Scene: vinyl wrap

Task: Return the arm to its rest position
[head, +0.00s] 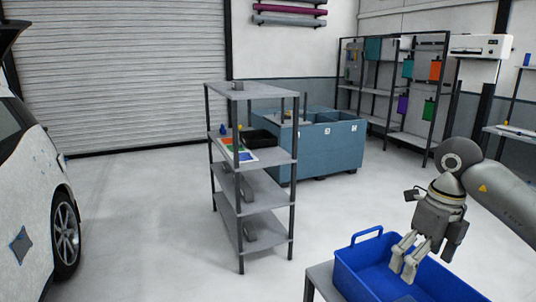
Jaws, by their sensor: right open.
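My right gripper (405,262) is over the blue bin (350,270) at the lower right of the head view. Its arm comes in from the right edge and its fingers point down. The fingers are apart and nothing shows between them. The fingertips overlap the bin's inside in the picture, and I cannot tell how deep they reach. My left gripper is not in view.
The blue bin stands on a grey surface (320,279). A grey shelf cart (268,189) with colored sheets stands in the middle. A teal workbench (335,148) is behind it. A white car (25,190) is at left. Open floor (130,230) lies between car and cart.

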